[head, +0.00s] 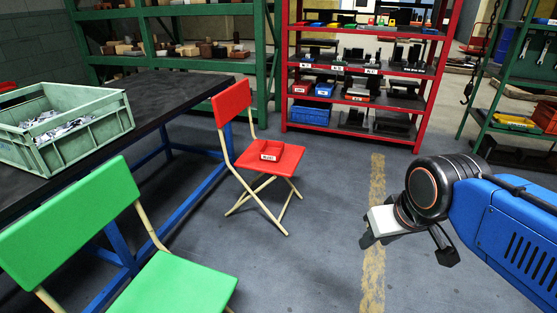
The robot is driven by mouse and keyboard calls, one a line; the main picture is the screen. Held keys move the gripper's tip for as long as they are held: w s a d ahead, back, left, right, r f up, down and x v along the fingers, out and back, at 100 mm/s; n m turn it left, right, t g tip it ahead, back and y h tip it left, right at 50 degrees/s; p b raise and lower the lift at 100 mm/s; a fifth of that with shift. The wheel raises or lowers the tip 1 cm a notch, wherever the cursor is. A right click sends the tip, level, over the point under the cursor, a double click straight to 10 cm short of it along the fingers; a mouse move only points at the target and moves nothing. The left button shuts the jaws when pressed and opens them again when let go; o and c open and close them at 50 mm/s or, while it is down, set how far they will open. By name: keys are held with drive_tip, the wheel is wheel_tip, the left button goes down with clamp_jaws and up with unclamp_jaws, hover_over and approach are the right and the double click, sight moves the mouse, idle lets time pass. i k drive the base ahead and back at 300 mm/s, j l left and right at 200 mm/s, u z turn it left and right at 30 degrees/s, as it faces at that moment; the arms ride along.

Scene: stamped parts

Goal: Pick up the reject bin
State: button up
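The reject bin (270,152) is a small, low red tray with a white label on its front that appears to read "REJECT". It sits on the seat of a red folding chair (233,100), a little left of the middle of the head view. Its inside looks empty. My gripper (407,249) is in the right part of the view, well to the right of the bin and nearer to me.
A green folding chair (70,215) stands front left. A dark table (152,95) on the left holds a green crate (112,108) of metal parts. Green (262,60) and red (424,87) shelves stand behind. Grey floor with a yellow line (374,225) lies clear between bin and gripper.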

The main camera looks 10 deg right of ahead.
sight(270, 151)
drive_tip(key=i+u, duration=0.15)
drive_tip(key=i, duration=0.15)
drive_tip(key=i+l+u, duration=0.15)
drive_tip(key=u, duration=0.25)
drive_tip(key=i+l+u, duration=0.15)
drive_tip(key=l+u, duration=0.3)
drive_tip(key=i+l+u, duration=0.1)
drive_tip(key=l, duration=0.3)
drive_tip(key=i+l, duration=0.2)
drive_tip(key=l, duration=0.25)
drive_tip(key=i+l+u, duration=0.15)
drive_tip(key=l, duration=0.3)
drive_tip(key=i+l, duration=0.15)
drive_tip(key=l, duration=0.3)
drive_tip(key=i+l+u, duration=0.15)
drive_tip(key=l, duration=0.3)
drive_tip(key=k, duration=0.05)
